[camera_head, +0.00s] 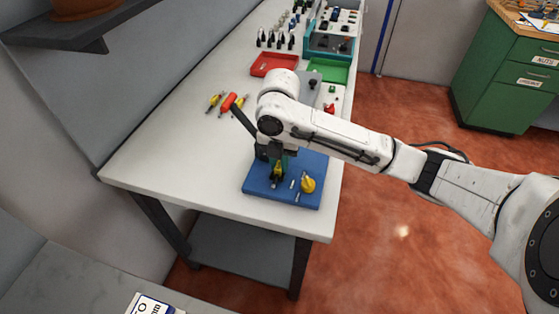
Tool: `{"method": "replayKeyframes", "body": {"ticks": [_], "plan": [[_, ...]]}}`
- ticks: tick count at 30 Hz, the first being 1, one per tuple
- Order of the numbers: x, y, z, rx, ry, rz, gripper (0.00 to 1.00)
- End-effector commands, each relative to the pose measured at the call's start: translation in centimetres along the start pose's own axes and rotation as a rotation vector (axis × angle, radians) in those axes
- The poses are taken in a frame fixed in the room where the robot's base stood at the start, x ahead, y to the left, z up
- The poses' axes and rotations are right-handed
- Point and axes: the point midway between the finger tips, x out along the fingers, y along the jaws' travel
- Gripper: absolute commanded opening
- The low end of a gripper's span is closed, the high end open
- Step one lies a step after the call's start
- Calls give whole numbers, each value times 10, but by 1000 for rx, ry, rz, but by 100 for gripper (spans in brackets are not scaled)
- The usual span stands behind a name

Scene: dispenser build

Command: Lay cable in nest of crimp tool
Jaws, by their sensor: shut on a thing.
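My gripper (278,172) points down over the blue mat (258,188) at the near end of the white workbench. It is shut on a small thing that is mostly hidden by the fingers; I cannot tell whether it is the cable. A dark lever with a red grip (229,102) rises behind my gripper. It looks like the handle of the crimp tool, whose body and nest are hidden behind my wrist. A yellow rounded thing (308,184) lies on the mat just right of my gripper. Small pale pieces lie between them.
Yellow-and-dark hand tools (215,101) lie on the white workbench (170,150). A red tray (274,64) and a green tray (330,70) stand further back, with several dark bottles behind. The bench's near left is clear. A green cabinet (505,85) stands across the floor.

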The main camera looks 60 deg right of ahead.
Motion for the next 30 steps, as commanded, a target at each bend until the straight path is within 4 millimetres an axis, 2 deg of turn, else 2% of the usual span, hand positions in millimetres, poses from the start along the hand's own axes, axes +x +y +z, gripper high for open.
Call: {"method": "replayKeyframes", "body": {"ticks": [9, 10, 18, 26, 27, 30], "plan": [[2, 0, 0, 0, 3, -3, 0], [2, 0, -1, 0, 3, -3, 21], [4, -1, -1, 0, 4, -7, 47], [4, -2, -1, 1, 6, -10, 48], [5, -2, -1, 1, 6, -11, 43], [5, -2, -1, 2, 6, -11, 52]]}}
